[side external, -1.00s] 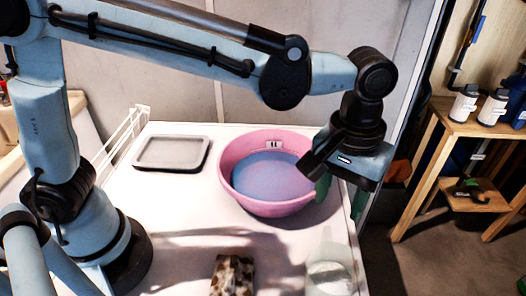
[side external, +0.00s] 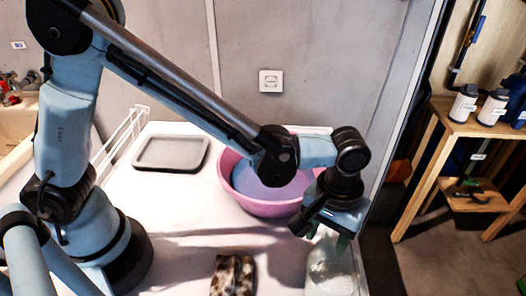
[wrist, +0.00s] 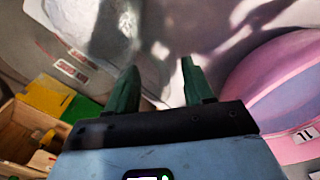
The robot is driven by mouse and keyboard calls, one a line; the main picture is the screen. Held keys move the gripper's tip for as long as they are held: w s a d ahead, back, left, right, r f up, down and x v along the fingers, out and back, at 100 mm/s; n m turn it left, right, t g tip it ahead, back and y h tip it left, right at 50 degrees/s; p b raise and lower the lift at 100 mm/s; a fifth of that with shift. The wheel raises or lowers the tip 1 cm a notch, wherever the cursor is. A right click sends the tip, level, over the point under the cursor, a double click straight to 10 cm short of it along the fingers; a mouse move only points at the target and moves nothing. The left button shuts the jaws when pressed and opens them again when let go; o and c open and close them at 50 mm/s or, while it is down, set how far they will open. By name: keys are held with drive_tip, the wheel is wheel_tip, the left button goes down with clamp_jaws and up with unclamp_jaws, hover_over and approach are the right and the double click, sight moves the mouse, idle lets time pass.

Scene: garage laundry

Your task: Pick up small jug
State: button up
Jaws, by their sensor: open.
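A clear, see-through small jug (side external: 330,272) stands at the front right of the white table, its lower part cut off by the picture edge. In the wrist view a pale, glassy rounded shape, seemingly the jug (wrist: 105,35), lies at upper left beyond the fingers; its outline is hard to make out. My gripper (side external: 327,238) is above the jug in the side view, pointing down, its green fingers near the jug's top. In the wrist view my gripper (wrist: 160,67) is open with nothing held between the fingers. Whether it touches the jug cannot be told.
A pink basin (side external: 228,178) with a blue inside stands just behind my gripper. A grey tray (side external: 171,154) lies at the back left, and a camouflage-patterned item (side external: 232,274) lies left of the jug. A wooden shelf (side external: 470,125) with bottles stands at right.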

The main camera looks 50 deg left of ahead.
drive_tip(key=shift+f, duration=0.7)
drive_tip(key=shift+c, duration=0.2)
clamp_jaws()
